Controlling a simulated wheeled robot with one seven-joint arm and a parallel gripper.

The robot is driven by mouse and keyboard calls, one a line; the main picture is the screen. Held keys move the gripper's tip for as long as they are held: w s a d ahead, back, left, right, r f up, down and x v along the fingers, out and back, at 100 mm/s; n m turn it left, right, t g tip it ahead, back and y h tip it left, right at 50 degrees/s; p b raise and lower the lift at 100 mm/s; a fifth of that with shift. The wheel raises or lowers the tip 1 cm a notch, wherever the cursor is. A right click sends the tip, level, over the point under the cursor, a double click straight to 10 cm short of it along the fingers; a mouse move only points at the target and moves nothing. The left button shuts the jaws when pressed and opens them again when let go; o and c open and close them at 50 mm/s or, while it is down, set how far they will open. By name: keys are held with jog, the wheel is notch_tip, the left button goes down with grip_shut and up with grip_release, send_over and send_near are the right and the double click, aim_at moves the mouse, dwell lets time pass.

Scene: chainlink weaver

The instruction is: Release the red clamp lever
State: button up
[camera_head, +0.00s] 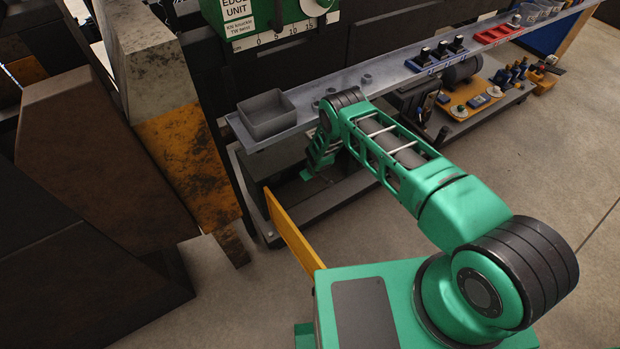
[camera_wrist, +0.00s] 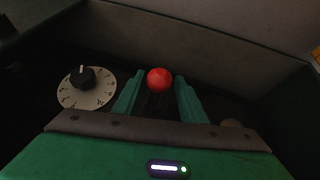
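A red ball-shaped knob (camera_wrist: 160,79), which looks like the end of the clamp lever, shows in the wrist view. It lies between and a little beyond the two green fingertips of my gripper (camera_wrist: 157,84). My gripper is open, with a gap on each side of the knob in the picture. The lever's shaft below the knob is dark and hard to make out. In the head view my arm reaches below the shelf, and the lever is hidden there.
A round dial with a black knob (camera_wrist: 83,77) is left of my gripper. A pale wall (camera_wrist: 215,40) stands behind the red knob. In the head view a grey shelf (camera_head: 340,88) runs above my gripper, with a grey bin (camera_head: 284,124) on it. A yellow panel (camera_head: 293,236) stands nearby.

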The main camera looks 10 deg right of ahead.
jog(key=shift+s+r, duration=0.25)
jog(key=shift+r, duration=0.15)
jog(key=s+d, duration=0.1)
jog(key=s, duration=1.1)
jog(key=shift+d, duration=0.2)
